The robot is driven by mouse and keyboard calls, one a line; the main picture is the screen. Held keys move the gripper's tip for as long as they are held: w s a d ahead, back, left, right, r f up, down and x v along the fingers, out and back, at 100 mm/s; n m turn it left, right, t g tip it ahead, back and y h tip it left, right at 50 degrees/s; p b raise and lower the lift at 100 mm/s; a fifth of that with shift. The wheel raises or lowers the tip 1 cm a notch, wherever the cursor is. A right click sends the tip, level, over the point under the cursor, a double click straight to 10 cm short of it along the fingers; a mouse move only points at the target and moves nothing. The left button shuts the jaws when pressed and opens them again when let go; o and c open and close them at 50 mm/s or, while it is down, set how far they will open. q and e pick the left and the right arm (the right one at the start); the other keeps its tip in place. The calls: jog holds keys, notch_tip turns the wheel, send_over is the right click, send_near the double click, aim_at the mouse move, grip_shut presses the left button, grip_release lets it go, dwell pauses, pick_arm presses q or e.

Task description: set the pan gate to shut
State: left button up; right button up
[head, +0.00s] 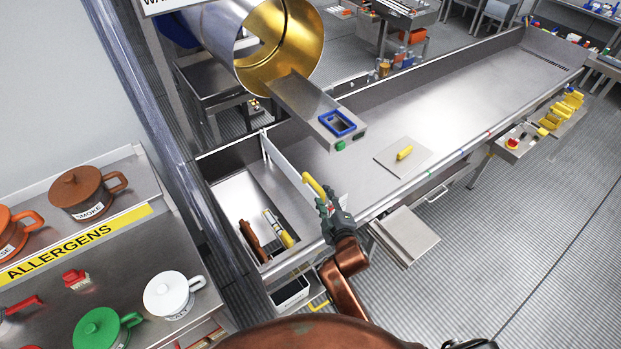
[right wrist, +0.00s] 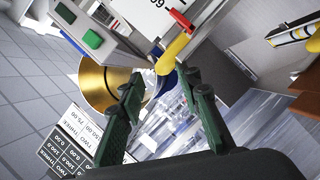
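The pan gate (head: 280,157) is a thin pale plate standing across the long steel pan (head: 440,100), between the pan's bed and a recessed bin at its left end. Its yellow handle (head: 314,185) is at the front end, and it also shows in the right wrist view (right wrist: 177,45). My right gripper (head: 328,204) is at the handle. In the right wrist view its two green fingers (right wrist: 160,85) are apart, with the handle just beyond and between the tips. I cannot tell whether they touch it. My left gripper is not in view.
A brass-lined drum (head: 285,45) with a chute hangs over the pan. A yellow piece (head: 404,153) lies on a square plate in the pan. The recessed bin (head: 236,193) holds brown and yellow-ended tools. A shelf of lidded pots (head: 88,190) stands at left.

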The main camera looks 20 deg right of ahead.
aim_at(317, 189)
jog(key=shift+w, duration=0.4)
jog(key=x, duration=0.3)
jog(key=a+x, duration=0.1)
jog(key=x, duration=0.1)
jog(key=shift+w+a+f, duration=0.1)
jog(key=shift+w, duration=0.3)
jog(key=shift+w+f, duration=0.1)
jog(key=shift+w, duration=0.5)
jog(key=shift+s, duration=0.15)
jog(key=c, duration=0.4)
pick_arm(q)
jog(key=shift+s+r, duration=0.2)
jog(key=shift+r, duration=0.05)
pick_arm(e)
grip_shut()
